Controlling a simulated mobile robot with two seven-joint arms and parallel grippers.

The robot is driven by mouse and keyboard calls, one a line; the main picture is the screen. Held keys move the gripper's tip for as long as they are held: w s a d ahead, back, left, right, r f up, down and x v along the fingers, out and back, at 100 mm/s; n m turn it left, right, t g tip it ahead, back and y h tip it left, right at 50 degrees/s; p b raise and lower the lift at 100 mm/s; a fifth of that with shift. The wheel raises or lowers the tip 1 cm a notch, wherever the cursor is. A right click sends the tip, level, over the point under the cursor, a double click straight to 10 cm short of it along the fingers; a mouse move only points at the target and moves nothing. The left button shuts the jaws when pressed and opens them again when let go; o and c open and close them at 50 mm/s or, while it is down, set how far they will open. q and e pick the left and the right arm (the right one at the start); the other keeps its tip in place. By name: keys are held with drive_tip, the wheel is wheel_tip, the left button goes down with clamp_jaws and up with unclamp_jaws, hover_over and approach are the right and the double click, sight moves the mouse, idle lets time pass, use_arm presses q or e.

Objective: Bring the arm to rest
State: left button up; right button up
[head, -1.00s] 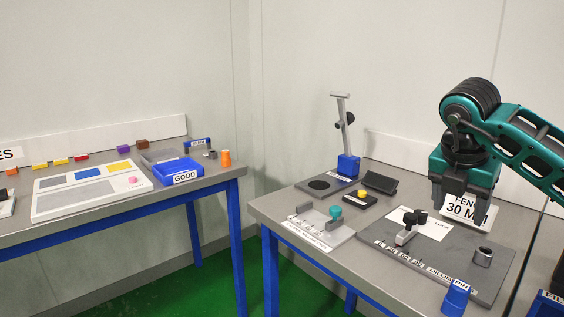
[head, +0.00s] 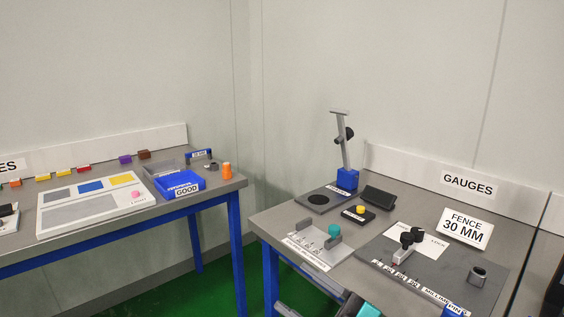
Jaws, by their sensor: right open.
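Only small grey and teal parts of my right gripper (head: 322,298) show at the bottom edge of the head view, in front of and below the gauge table's near edge. Its jaws are open, and I see nothing held in them. Most of it and of the right arm lies outside the picture. My left gripper is not in view.
The gauge table (head: 275,217) holds a grey board (head: 440,268), a "FENCE 30 MM" sign (head: 465,229), a fixture plate (head: 318,252) and a blue-based stand (head: 347,178). A second table (head: 215,196) at left carries a blue GOOD bin (head: 180,184) and an orange piece (head: 227,171). Green floor lies between.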

use_arm(q)
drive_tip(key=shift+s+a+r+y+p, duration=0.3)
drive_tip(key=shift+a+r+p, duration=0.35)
drive_tip(key=shift+p, duration=0.55)
use_arm(e)
drive_tip(key=s+d+f+m+h, duration=0.4)
drive_tip(key=f+m+h, duration=0.1)
drive_tip(key=f, duration=0.3)
drive_tip(key=s+d+f+m+h, duration=0.5)
drive_tip(key=f+m+h, duration=0.1)
drive_tip(key=f, duration=0.2)
drive_tip(key=s+d+f+m+h, duration=0.4)
drive_tip(key=d+f+m+h, duration=0.1)
drive_tip(key=f, duration=0.3)
drive_tip(key=shift+s+d+m+g+h, duration=0.15)
drive_tip(key=shift+s+m+g+h, duration=0.2)
drive_tip(key=shift+m, duration=0.45)
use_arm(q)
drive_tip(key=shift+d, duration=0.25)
